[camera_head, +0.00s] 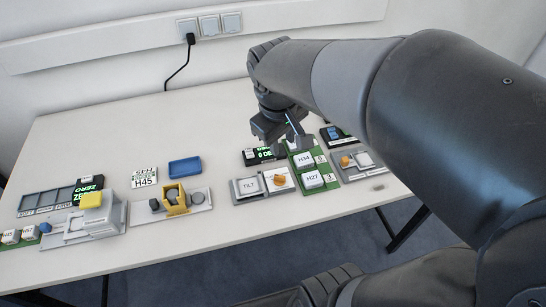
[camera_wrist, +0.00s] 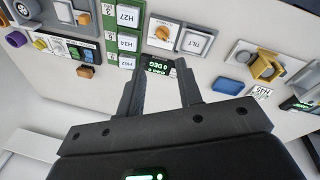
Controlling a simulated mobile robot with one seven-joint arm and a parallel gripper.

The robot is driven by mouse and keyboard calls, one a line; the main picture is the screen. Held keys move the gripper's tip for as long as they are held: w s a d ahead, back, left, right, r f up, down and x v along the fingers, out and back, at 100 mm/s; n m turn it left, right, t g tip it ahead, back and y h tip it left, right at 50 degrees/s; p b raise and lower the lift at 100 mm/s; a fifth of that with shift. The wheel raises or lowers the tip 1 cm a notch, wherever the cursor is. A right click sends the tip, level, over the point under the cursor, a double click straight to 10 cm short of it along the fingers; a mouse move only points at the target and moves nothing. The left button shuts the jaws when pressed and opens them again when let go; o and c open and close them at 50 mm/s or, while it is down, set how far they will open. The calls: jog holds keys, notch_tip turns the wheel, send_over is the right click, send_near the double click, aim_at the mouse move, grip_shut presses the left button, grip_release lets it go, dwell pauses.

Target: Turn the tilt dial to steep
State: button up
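The tilt panel (camera_head: 248,187) is a grey block with a white TILT label, near the table's front edge. Its orange dial (camera_head: 280,180) sits on a white plate at the right; both panel (camera_wrist: 196,39) and dial (camera_wrist: 162,32) show in the wrist view. Behind it a dark display (camera_head: 260,155) shows green text that seems to read 0 DEG; it also shows between my fingers in the wrist view (camera_wrist: 160,68). My gripper (camera_head: 284,141) is above and behind the panel, apart from the dial. In the wrist view my gripper (camera_wrist: 158,62) is open and empty.
A green rack (camera_head: 327,178) with white H34 and H27 blocks stands right beside the panel. Another panel with an orange knob (camera_head: 345,161) is further right. A yellow-and-grey fixture (camera_head: 176,200) and a blue tray (camera_head: 185,167) are left. The table's back middle is clear.

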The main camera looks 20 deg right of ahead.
aim_at(280, 176)
jog(key=w+a+f+n+g+h, duration=0.2)
jog(key=w+f+n+g, duration=0.2)
jog(key=w+f+n, duration=0.6)
jog(key=s+d+f+m, duration=0.1)
jog(key=f, duration=0.3)
jog(key=s+d+f+m, duration=0.1)
jog(key=f, duration=0.2)
jog(key=s+d+f+m, duration=0.1)
jog(key=f, duration=0.3)
jog(key=shift+d+f+h, duration=0.2)
jog(key=shift+f+h, duration=0.1)
jog(key=shift+c, duration=0.4)
grip_shut()
